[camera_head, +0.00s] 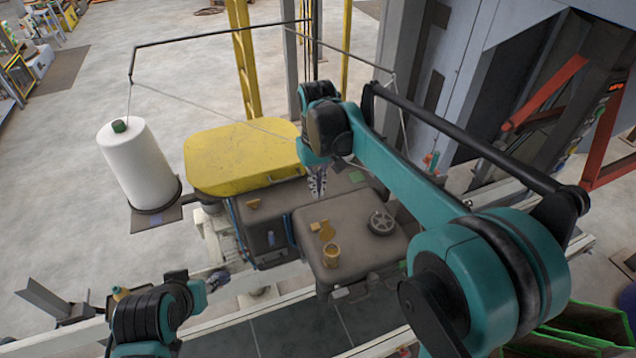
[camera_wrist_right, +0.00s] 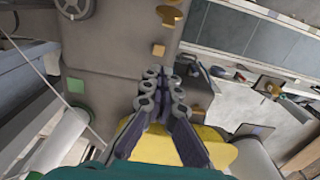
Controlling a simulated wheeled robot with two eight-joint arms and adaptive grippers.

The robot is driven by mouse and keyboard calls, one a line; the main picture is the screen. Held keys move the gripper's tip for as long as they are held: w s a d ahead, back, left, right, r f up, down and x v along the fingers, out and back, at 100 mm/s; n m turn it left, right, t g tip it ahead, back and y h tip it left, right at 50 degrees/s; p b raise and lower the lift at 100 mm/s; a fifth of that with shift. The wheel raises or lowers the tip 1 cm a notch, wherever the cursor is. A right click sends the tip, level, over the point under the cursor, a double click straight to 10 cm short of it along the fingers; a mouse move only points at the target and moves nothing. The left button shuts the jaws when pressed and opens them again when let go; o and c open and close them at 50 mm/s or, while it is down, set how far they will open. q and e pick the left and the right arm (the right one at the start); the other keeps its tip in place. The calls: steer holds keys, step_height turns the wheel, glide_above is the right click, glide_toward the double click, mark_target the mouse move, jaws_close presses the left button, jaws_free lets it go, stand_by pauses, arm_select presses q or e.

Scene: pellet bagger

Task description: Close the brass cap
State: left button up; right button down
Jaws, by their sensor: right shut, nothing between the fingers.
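The brass cap (camera_head: 324,229) shows as a flat brass flap beside a short round brass neck (camera_head: 331,255) on top of the grey-brown machine housing. The flap appears tipped back off the neck, and the neck's top looks uncovered. Brass parts of the cap (camera_wrist_right: 170,15) also show at the top edge of the right wrist view, partly cut off. My right gripper (camera_head: 317,185) is shut and empty, behind the cap and apart from it. Its fingers (camera_wrist_right: 161,82) are together in the wrist view. My left gripper (camera_head: 217,281) is small and low at the left, away from the cap.
A spoked handwheel (camera_head: 381,222) stands right of the cap. A small brass block (camera_head: 254,203) sits on the left housing. A yellow cover (camera_head: 240,158) lies behind, with a white thread cone (camera_head: 137,165) at the left. A dark bar and grey cabinet (camera_head: 470,70) stand at right.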

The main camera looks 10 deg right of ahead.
mark_target(326, 230)
steer(key=s+f+p, duration=0.1)
steer(key=s+f, duration=0.2)
steer(key=f, duration=0.2)
steer(key=shift+s+d+f, duration=0.2)
steer(key=shift+d+f, duration=0.05)
steer(key=shift+d, duration=0.15)
steer(key=shift+s, duration=0.15)
